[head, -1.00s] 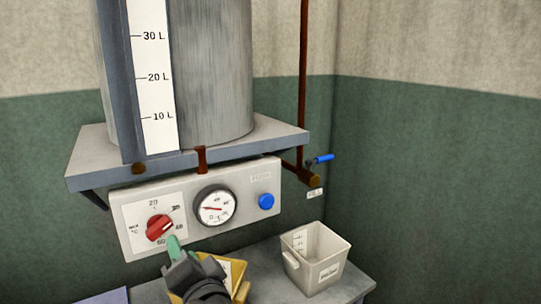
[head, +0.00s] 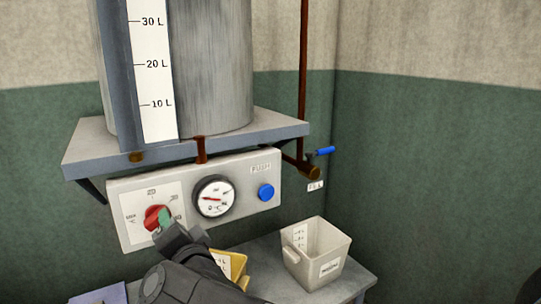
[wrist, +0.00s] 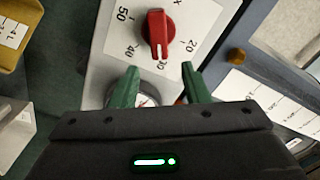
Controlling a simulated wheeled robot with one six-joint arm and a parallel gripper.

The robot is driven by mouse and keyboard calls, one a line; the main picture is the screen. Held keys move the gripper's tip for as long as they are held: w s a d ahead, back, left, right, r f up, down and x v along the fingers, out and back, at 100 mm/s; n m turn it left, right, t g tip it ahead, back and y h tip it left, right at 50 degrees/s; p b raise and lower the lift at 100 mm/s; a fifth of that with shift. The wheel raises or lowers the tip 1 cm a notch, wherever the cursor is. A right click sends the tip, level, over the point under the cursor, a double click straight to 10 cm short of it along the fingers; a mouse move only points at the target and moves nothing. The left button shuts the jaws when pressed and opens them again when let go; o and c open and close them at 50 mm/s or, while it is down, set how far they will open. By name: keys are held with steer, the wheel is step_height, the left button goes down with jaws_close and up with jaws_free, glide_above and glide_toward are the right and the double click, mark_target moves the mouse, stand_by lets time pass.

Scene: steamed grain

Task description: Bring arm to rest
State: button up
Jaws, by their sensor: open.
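My gripper (head: 166,217) is in front of the red dial knob (head: 152,214) on the white control panel (head: 118,190), and its green fingers partly cover the knob in the head view. In the wrist view my gripper (wrist: 159,78) is open, with nothing between its two green fingers. There the red knob (wrist: 157,28) stands just beyond the fingertips, apart from them in the picture. The knob's white mark points near the 30 on the numbered scale. My dark arm reaches in from the bottom of the head view.
A round gauge (head: 214,197) and a blue button (head: 265,192) sit right of the dial. A grey tank (head: 214,65) stands on a shelf (head: 95,150) above. A white container (head: 320,250) and a yellow container (head: 238,264) stand on the table below. A blue-handled valve (head: 321,152) is at right.

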steer(key=w+a+n+p, duration=0.1)
steer(key=w+n+p, duration=0.1)
steer(key=w+a+r+n+p, duration=0.1)
steer(key=w+a+n+p, duration=0.1)
steer(key=shift+w+a+r, duration=0.1)
steer(key=shift+a, duration=0.1)
steer(key=shift+a+n+p, duration=0.1)
steer(key=shift+n+p, duration=0.7)
